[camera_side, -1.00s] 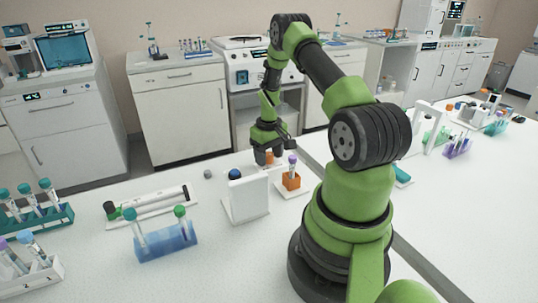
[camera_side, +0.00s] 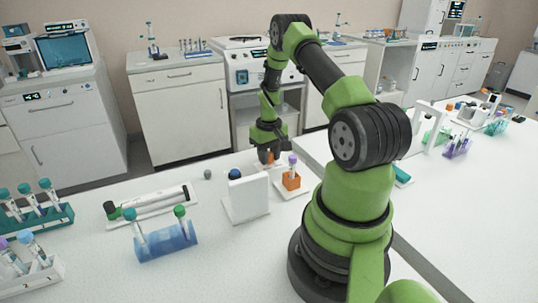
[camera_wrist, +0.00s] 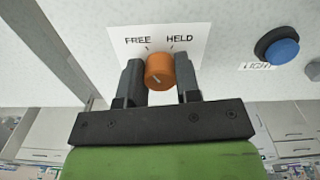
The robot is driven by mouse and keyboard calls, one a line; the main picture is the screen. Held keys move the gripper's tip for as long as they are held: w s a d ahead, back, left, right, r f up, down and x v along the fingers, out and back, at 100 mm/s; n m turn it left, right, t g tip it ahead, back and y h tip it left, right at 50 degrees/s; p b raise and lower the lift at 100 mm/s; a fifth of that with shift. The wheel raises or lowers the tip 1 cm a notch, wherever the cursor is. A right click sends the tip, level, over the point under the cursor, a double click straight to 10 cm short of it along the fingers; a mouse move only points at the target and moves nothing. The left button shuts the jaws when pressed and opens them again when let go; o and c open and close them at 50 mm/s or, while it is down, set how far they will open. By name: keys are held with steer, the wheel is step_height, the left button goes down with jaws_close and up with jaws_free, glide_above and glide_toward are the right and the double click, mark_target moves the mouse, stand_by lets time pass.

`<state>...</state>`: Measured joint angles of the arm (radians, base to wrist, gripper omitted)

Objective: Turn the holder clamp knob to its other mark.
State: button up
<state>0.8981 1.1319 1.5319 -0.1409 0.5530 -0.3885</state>
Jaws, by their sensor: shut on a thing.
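The orange clamp knob (camera_wrist: 159,71) sits on a white label plate (camera_wrist: 188,38) marked FREE at left and HELD at right, each with a short tick. A small pale pointer line shows on the knob's face, but which mark it points to is hard to tell. My gripper (camera_wrist: 160,82) is shut on the knob, one dark finger on each side. In the side view my gripper (camera_side: 268,156) points down at the orange knob, which it partly hides. An orange tube holder (camera_side: 291,181) with a purple-capped tube stands just right of it.
A blue button (camera_wrist: 283,51) labelled LIGHT is right of the knob. A white upright panel (camera_side: 248,196) stands in front of the blue button. A blue rack (camera_side: 166,243) and a white tray with a tube (camera_side: 150,204) are farther left. Bare bench lies between.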

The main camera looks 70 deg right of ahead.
steer(key=m, duration=1.2)
steer(key=shift+w+m, duration=0.1)
steer(key=shift+m, duration=0.2)
stand_by(0.4)
steer(key=o, duration=0.9)
step_height(320, 180, up, 10)
